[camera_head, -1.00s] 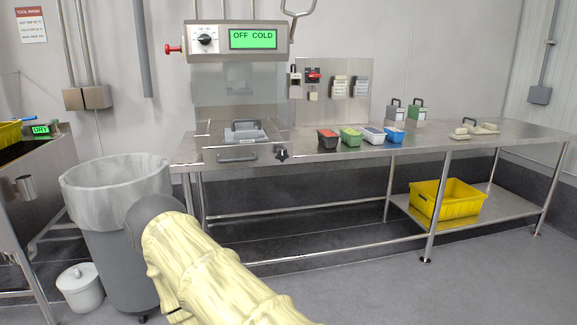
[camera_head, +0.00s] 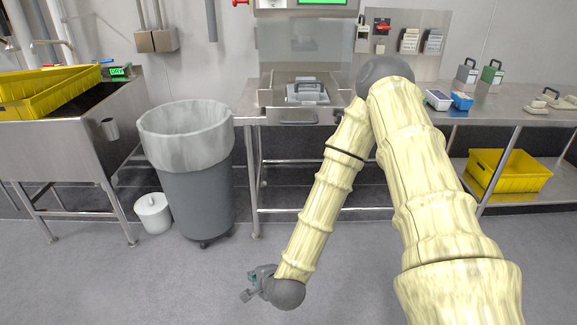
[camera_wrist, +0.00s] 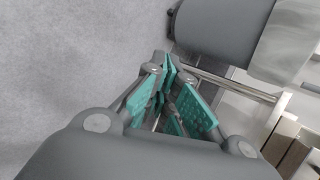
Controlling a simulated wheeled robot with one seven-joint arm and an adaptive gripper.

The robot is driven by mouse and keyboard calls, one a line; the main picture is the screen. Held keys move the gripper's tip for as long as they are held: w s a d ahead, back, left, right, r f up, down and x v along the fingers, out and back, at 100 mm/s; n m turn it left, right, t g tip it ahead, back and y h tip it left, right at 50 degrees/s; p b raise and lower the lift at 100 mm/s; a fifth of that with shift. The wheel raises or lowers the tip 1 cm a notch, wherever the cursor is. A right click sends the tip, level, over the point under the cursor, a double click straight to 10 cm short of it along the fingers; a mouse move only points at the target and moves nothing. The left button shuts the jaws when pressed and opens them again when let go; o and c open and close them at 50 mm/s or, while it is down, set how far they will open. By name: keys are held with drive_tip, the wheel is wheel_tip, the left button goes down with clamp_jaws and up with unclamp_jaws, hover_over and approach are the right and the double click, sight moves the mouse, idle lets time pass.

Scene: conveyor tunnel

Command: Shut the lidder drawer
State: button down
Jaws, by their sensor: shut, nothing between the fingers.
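The lidder (camera_head: 305,50) stands on the steel bench, with a clear guard under its green display. Its drawer (camera_head: 293,115) has a bar handle on the front and appears pulled out toward me. A grey tray piece with a black handle (camera_head: 307,92) sits in it. My gripper (camera_head: 252,286) hangs low over the floor, in front of the bench and well below and left of the drawer, touching nothing. In the wrist view its teal-padded fingers (camera_wrist: 172,98) are together and empty. The drawer is not recognisable in that view.
A grey bin with a clear liner (camera_head: 190,165) stands left of the drawer, near my gripper. A white pail (camera_head: 153,213) is beside it. A sink with a yellow crate (camera_head: 60,92) is at left. Floor before the bench is open.

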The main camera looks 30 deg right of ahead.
drive_tip(key=w+d+r+m+t+h+p, duration=0.1)
drive_tip(key=w+d+r+m+h+p, duration=0.25)
drive_tip(key=d+r+m, duration=0.55)
drive_tip(key=w+d+r+m+t+h+p, duration=0.25)
drive_tip(key=w+r+m, duration=0.2)
drive_tip(key=r, duration=0.95)
drive_tip(key=w+d+r+m+h+p, duration=0.25)
drive_tip(key=d+r+m, duration=0.45)
drive_tip(key=r, duration=0.4)
drive_tip(key=a+p+x, duration=0.1)
drive_tip(key=p+x, duration=0.1)
drive_tip(key=x, duration=1.1)
drive_tip(key=shift+w+f+y, duration=0.3)
drive_tip(key=shift+w+y, duration=0.15)
drive_tip(key=shift+w, duration=0.05)
drive_tip(key=shift+m, duration=0.25)
